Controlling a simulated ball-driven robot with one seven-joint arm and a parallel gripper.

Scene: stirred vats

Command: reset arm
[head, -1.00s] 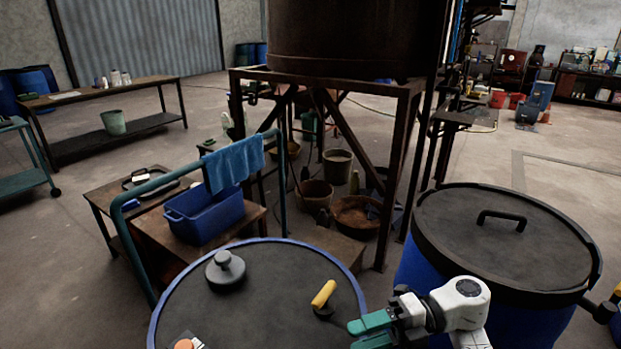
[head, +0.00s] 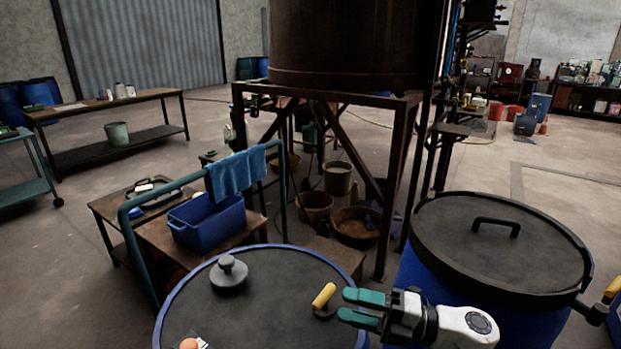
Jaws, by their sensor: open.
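My gripper (head: 362,309) has green fingers and shows at the lower middle right of the head view. Its fingers point left and stand apart, with nothing between them. It is over the right edge of a round dark drum lid with a blue rim (head: 172,301). A yellow-handled tool (head: 323,296) is on that lid just left of the fingertips. I cannot tell the exact gap between them. My white wrist extends to the lower right, in front of a blue drum.
A grey knobbed weight (head: 229,277) and an orange-topped item (head: 189,343) are on the lid. A closed black-lidded blue drum (head: 500,245) stands at right. A blue bin (head: 207,221), a teal rail with a blue towel (head: 236,172) and a rusty tank stand (head: 393,190) are behind.

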